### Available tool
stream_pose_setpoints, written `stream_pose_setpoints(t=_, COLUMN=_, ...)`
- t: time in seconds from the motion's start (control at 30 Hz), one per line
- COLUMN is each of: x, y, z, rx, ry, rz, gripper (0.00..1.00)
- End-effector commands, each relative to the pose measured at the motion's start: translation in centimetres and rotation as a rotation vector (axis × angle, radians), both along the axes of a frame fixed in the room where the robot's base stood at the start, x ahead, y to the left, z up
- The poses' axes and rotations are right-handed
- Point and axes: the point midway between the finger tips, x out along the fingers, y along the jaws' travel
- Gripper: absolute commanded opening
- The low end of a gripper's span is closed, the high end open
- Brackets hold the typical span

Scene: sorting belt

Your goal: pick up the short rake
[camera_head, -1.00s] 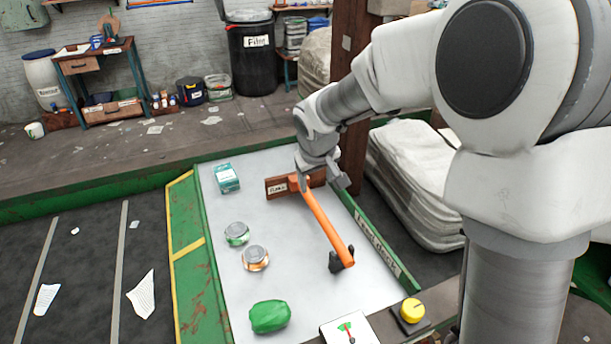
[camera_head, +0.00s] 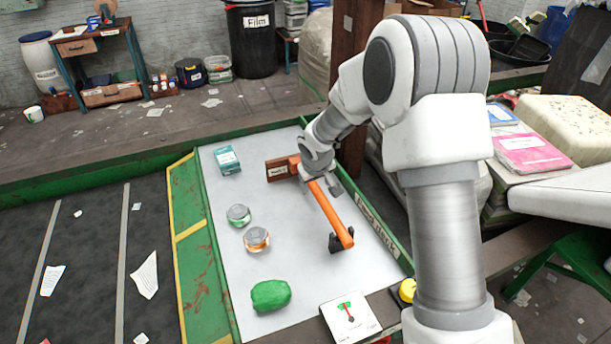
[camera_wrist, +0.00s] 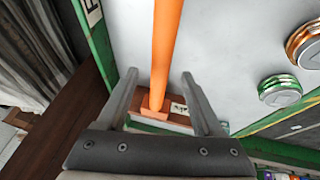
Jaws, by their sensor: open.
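The short rake (camera_head: 326,212) lies on the pale sorting table, its orange handle slanting from a labelled brown wooden block (camera_head: 281,168) down to a dark end piece (camera_head: 338,242). I cannot tell whether the block is part of the rake. In the wrist view the orange handle (camera_wrist: 166,40) runs between the two fingers of my gripper (camera_wrist: 158,74), with a gap on each side. The fingers are apart, near the block end. In the head view my gripper (camera_head: 320,186) is over the handle's upper part, partly hidden by my wrist.
On the table (camera_head: 295,270) are a teal box (camera_head: 227,160), a green-banded tin (camera_head: 238,215), an orange-banded tin (camera_head: 256,239) and a green crumpled item (camera_head: 271,295). A green rim (camera_head: 385,235) edges the right side.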

Motion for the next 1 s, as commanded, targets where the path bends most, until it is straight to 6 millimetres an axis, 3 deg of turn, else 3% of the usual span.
stream_pose_setpoints(t=0.3, x=1.5, y=-0.1, z=-3.5, rx=-0.001, ry=0.002, rz=0.0, gripper=0.68)
stream_pose_setpoints(t=0.63, x=1.8, y=-0.1, z=-4.0, rx=-0.001, ry=0.0, rz=-0.001, gripper=0.68)
stream_pose_setpoints(t=1.0, x=1.7, y=-0.1, z=-4.0, rx=-0.001, ry=0.0, rz=-0.001, gripper=0.01)
